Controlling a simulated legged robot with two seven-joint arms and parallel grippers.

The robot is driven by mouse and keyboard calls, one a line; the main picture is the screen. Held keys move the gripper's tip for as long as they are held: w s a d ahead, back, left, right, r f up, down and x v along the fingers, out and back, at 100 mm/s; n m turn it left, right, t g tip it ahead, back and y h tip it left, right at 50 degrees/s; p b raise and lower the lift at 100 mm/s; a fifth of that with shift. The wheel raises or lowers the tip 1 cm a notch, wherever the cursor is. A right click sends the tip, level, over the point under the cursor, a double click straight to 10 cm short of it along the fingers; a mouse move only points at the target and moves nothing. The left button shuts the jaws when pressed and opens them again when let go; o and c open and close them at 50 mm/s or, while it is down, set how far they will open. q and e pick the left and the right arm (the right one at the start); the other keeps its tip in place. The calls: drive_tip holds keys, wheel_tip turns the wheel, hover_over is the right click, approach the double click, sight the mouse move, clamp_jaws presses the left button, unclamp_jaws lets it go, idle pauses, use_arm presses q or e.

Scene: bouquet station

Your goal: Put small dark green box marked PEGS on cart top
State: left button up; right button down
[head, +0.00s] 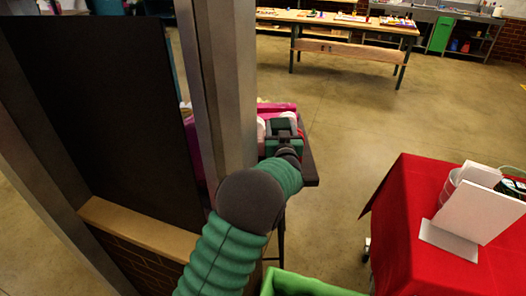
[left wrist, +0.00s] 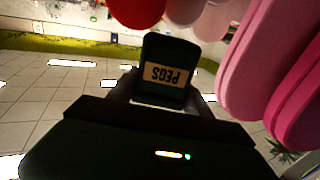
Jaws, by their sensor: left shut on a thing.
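The small dark green box marked PEGS (left wrist: 168,72) is in the left wrist view, its cream label upside down. My left gripper (left wrist: 165,102) is shut on it. In the head view my left gripper (head: 284,138) is beyond the grey post, by pink and white things, and the box is hard to make out there. A red-draped stand (head: 412,200) is at the right, with a wheel low at its left side; I cannot tell for sure that it is the cart. My right gripper is not in view.
A grey post (head: 222,80) and a black panel (head: 100,120) stand close on the left. Pink rounded things (left wrist: 255,60) hang beside the box. White boards (head: 478,215) stand on the red cloth. A green bin (head: 305,285) is below. Open floor lies between gripper and red stand.

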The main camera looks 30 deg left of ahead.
use_arm(q)
drive_tip(key=f+p, duration=0.1)
drive_tip(key=f, duration=1.2)
drive_tip(key=shift+a+f, duration=0.15)
drive_tip(key=shift+a, duration=0.05)
drive_tip(key=shift+w+d+f, duration=0.1)
drive_tip(key=shift+f, duration=0.2)
drive_tip(key=o, duration=1.4)
drive_tip(key=shift+o, duration=0.2)
